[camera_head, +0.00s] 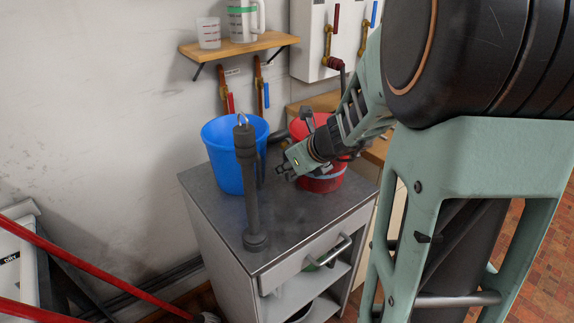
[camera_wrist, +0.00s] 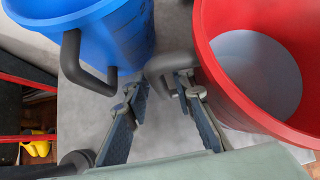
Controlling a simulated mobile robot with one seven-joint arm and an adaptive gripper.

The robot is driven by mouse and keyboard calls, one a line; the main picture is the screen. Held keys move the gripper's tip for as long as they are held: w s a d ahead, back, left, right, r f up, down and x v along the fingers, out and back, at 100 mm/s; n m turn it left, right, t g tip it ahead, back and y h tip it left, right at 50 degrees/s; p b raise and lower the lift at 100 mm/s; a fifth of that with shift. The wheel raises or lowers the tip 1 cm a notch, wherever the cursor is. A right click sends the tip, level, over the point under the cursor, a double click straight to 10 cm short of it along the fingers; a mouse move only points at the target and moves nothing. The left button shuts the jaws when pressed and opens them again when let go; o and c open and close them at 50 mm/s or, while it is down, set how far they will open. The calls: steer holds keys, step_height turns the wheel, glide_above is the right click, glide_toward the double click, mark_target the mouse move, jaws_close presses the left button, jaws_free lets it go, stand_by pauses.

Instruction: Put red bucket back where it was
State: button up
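The red bucket (camera_head: 318,186) stands upright on the grey cabinet top, partly hidden behind my arm in the head view. In the wrist view the red bucket (camera_wrist: 290,45) fills the right side, with a pale grey bottom inside. Its dark grey handle (camera_wrist: 160,64) juts left toward my fingertips. My gripper (camera_head: 285,168) is beside the bucket's left side. In the wrist view my gripper (camera_wrist: 160,88) has its two fingers apart, with a clear gap between them. The handle's end is close to the fingertips; whether they touch cannot be told.
A blue bucket (camera_head: 220,160) stands left of the red one; its grey handle (camera_wrist: 85,70) is close to my left finger. A dark upright post (camera_head: 249,195) stands at the cabinet's (camera_head: 205,205) front. A wall shelf (camera_head: 238,45) holds jugs. The front right cabinet top is clear.

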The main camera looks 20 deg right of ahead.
steer(key=shift+r, duration=0.15)
steer(key=shift+s+r+p, duration=0.15)
steer(key=shift+r+p, duration=0.1)
steer(key=shift+p, duration=0.1)
steer(key=p+v, duration=0.7)
steer(key=v, duration=0.4)
steer(key=shift+s, duration=0.2)
steer(key=shift+d, duration=0.1)
